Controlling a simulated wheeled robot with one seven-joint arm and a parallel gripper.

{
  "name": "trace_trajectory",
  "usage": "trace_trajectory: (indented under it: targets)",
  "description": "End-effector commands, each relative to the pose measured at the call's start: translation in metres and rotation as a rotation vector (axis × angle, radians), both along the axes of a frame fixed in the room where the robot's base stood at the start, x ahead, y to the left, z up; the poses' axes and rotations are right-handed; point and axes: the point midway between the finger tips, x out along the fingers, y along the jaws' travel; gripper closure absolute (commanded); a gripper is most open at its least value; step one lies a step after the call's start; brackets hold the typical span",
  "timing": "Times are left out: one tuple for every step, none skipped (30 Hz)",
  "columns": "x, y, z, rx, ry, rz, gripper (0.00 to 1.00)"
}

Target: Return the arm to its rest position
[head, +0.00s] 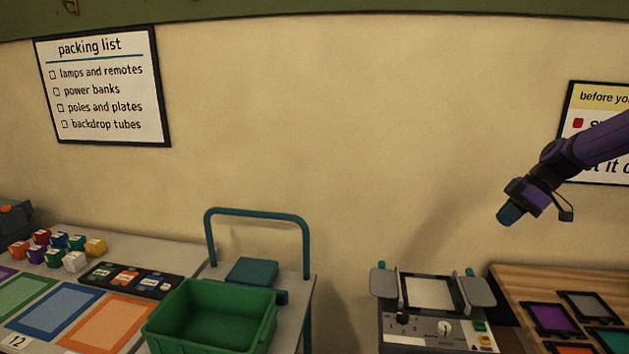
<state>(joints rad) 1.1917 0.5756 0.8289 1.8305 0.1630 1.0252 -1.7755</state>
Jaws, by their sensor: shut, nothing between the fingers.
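My gripper (509,214) hangs at the end of my purple arm, which reaches in from the right edge. It is in the air in front of the wall, above the wooden table and the grey device. Its blue tip points down and to the left. The fingers are together and nothing shows between them.
Below stand a grey device with side pads (430,325), a wooden table (515,280) with dark-framed plates, a cart with a green bin (165,335), and a table with colored cubes (75,262) and mats. The wall left of my gripper is clear up to the packing list (105,85).

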Motion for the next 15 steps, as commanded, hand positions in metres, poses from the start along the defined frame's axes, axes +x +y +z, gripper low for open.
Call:
trace_trajectory:
  targets:
    - [-0.002, 0.014, 0.005, -0.031, 0.027, -0.006, 1.00]
    - [-0.004, 0.021, 0.008, -0.050, 0.048, -0.018, 1.00]
    - [-0.007, 0.032, 0.011, -0.078, 0.075, -0.037, 1.00]
    - [-0.010, 0.040, 0.015, -0.101, 0.095, -0.053, 1.00]
    - [-0.013, 0.048, 0.018, -0.124, 0.113, -0.071, 1.00]
    - [-0.017, 0.058, 0.022, -0.153, 0.136, -0.096, 1.00]
    - [-0.021, 0.066, 0.026, -0.176, 0.151, -0.116, 1.00]
    - [-0.025, 0.073, 0.029, -0.197, 0.167, -0.138, 1.00]
    - [-0.030, 0.082, 0.035, -0.227, 0.181, -0.165, 1.00]
    - [-0.034, 0.089, 0.038, -0.247, 0.193, -0.187, 1.00]
    - [-0.038, 0.095, 0.042, -0.268, 0.201, -0.209, 1.00]
    - [-0.044, 0.104, 0.048, -0.294, 0.213, -0.241, 1.00]
    - [-0.049, 0.110, 0.052, -0.313, 0.218, -0.266, 1.00]
    - [-0.054, 0.117, 0.056, -0.330, 0.223, -0.290, 1.00]
    - [-0.061, 0.124, 0.062, -0.354, 0.227, -0.324, 1.00]
